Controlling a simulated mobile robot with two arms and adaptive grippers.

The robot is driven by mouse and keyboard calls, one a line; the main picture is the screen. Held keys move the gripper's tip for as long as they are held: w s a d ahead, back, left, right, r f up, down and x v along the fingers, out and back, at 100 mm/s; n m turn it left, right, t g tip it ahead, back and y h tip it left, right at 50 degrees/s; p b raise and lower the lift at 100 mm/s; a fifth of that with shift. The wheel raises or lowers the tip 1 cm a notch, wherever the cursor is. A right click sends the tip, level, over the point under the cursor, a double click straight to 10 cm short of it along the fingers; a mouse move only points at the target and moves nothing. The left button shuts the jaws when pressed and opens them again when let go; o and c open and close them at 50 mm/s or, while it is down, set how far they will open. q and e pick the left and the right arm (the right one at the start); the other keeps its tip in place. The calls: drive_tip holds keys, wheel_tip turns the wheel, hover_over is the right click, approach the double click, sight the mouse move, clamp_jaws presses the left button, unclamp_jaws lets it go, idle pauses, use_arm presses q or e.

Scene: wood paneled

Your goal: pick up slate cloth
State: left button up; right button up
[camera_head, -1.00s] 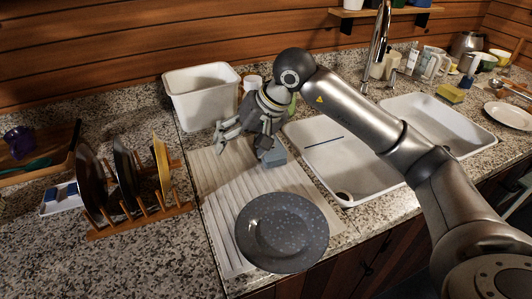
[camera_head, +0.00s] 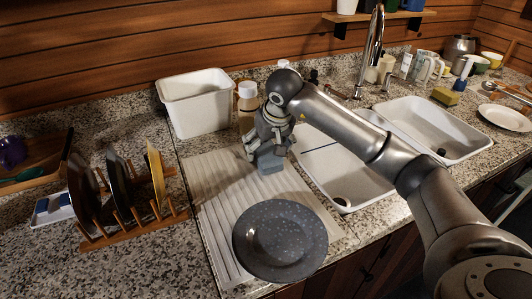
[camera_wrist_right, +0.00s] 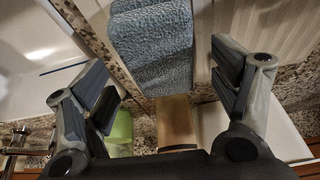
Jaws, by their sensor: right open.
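The slate cloth (camera_wrist_right: 152,45) is a folded, textured blue-grey bundle. In the head view the cloth (camera_head: 271,164) sits on the ribbed white drainboard, behind the dark speckled plate. My right gripper (camera_head: 264,150) hangs just above and around it, pointing down and hiding part of it. In the right wrist view the gripper (camera_wrist_right: 165,80) is open, with fingers to the left and right of the cloth and gaps on both sides. No grip on the cloth shows. My left gripper is not in view.
The speckled plate (camera_head: 280,240) lies on the drainboard (camera_head: 215,205) in front of the cloth. A white bin (camera_head: 197,105) and a capped bottle (camera_head: 247,107) stand behind. The sink (camera_head: 345,180) is to the right, a wooden dish rack (camera_head: 135,220) to the left.

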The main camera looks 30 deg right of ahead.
sight(267, 149)
drive_tip(key=x, duration=0.2)
drive_tip(key=shift+w+f, duration=0.25)
drive_tip(key=shift+f, duration=0.25)
idle(0.3)
drive_tip(key=shift+c, duration=0.5)
drive_tip(key=c, duration=1)
drive_tip(key=shift+r, duration=0.1)
